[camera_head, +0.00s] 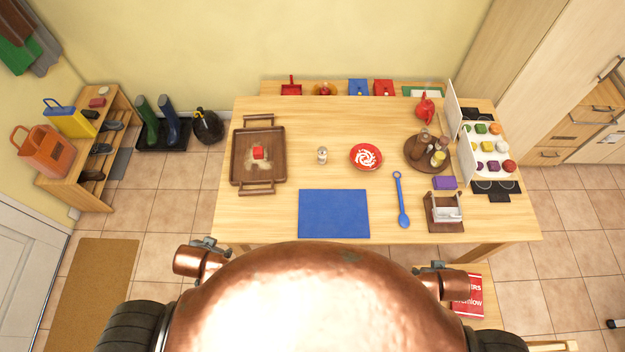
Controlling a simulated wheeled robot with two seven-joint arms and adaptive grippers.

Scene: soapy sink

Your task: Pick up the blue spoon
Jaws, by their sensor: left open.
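A blue spoon (403,218) lies flat on the wooden table, right of a blue mat. Its bowl end points toward me and its handle, with a ring at the tip, points away. My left gripper (208,243) is open, small in view beyond the table's front left corner, well away from the spoon. My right gripper (432,267) is partly hidden by my copper-coloured body near the table's front edge. It is nearer to the spoon but apart from it, and its jaws are too small to read.
On the wooden table (285,115) a blue mat (334,214) lies left of the spoon. A wooden holder (443,226) and a purple block (444,182) stand close on its right. A red bowl (366,157) and a brown tray (245,170) are farther off.

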